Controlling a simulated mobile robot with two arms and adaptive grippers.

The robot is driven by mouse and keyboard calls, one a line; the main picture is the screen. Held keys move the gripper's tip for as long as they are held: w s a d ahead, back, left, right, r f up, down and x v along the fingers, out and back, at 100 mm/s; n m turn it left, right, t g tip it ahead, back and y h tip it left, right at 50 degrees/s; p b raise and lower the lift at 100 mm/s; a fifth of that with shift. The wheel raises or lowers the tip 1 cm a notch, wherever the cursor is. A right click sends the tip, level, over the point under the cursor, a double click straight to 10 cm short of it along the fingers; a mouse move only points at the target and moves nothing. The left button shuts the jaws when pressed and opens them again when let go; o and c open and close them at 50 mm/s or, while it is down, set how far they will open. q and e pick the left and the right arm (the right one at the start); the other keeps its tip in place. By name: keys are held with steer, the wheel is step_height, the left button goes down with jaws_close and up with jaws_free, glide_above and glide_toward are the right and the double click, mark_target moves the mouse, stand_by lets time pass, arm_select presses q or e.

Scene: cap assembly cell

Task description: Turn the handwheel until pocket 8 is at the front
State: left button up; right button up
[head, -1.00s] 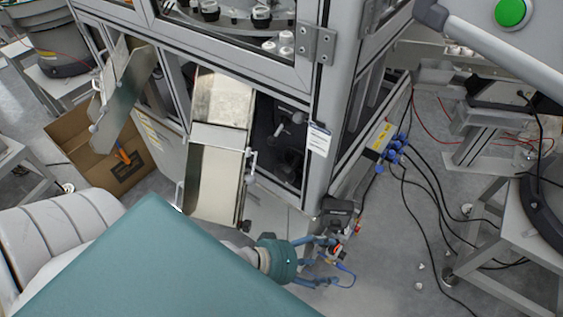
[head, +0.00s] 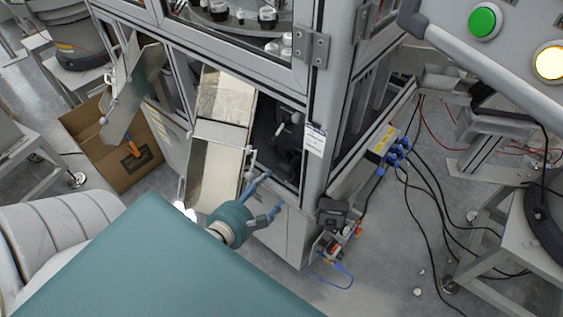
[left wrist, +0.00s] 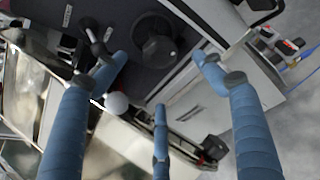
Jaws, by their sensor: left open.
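My left gripper (head: 268,196) is open and empty, in front of the open lower bay of the machine cabinet. Its blue fingers are spread in the left wrist view (left wrist: 160,78). Inside the dark bay, a black round part (left wrist: 155,42), possibly the handwheel, lies beyond the fingertips; I see no contact. A lever-like part (left wrist: 94,38) is beside it, and a pale ball knob (left wrist: 117,102) shows between the fingers. In the head view the dark mechanism (head: 288,135) is partly in shadow. The turntable (head: 225,25) shows behind the upper window; pocket numbers cannot be read. My right gripper is out of view.
Opened metal panels (head: 218,150) hang left of the bay. A cabinet corner post (head: 318,165) stands right of it. A cardboard box (head: 118,165) is on the floor at left. Cables (head: 415,205) run over the floor at right. A panel with a green button (head: 484,21) is at upper right.

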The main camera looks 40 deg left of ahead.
mark_target(282, 175)
arm_select(q)
steer(key=x, duration=0.9)
steer(key=shift+r+p, duration=0.1)
steer(key=shift+p, duration=0.3)
steer(key=shift+w+f, duration=0.2)
steer(key=shift+w, duration=0.25)
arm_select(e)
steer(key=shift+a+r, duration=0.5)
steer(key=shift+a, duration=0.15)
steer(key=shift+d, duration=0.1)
arm_select(q)
steer(key=c, duration=1.1)
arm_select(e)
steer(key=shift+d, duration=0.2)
